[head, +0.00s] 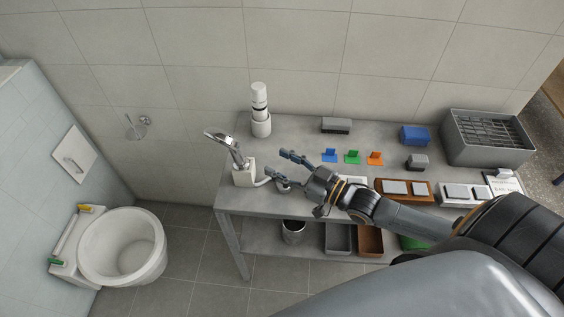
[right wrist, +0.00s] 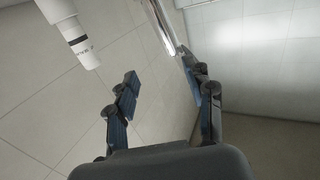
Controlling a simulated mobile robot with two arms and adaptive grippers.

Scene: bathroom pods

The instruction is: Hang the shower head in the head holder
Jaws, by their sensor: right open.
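The chrome shower head (head: 228,146) stands tilted at the left end of the grey table, its face towards the upper left. Its lower end meets a white block-shaped holder (head: 243,174), and a short pale hose-like piece curves from the block to the right. How firmly it sits there I cannot tell. My right gripper (head: 279,163) is open and empty just right of the shower head, its fingers pointing left, apart from it. In the right wrist view a chrome bar (right wrist: 163,28), likely the shower head's handle, shows beyond the open fingers (right wrist: 160,68). My left gripper is not in view.
A white bottle in a cup (head: 260,112) stands behind the gripper; it also shows in the wrist view (right wrist: 75,35). Brush (head: 336,125), coloured clips, trays and a grey crate (head: 487,140) fill the table's right. A toilet (head: 122,247) stands left.

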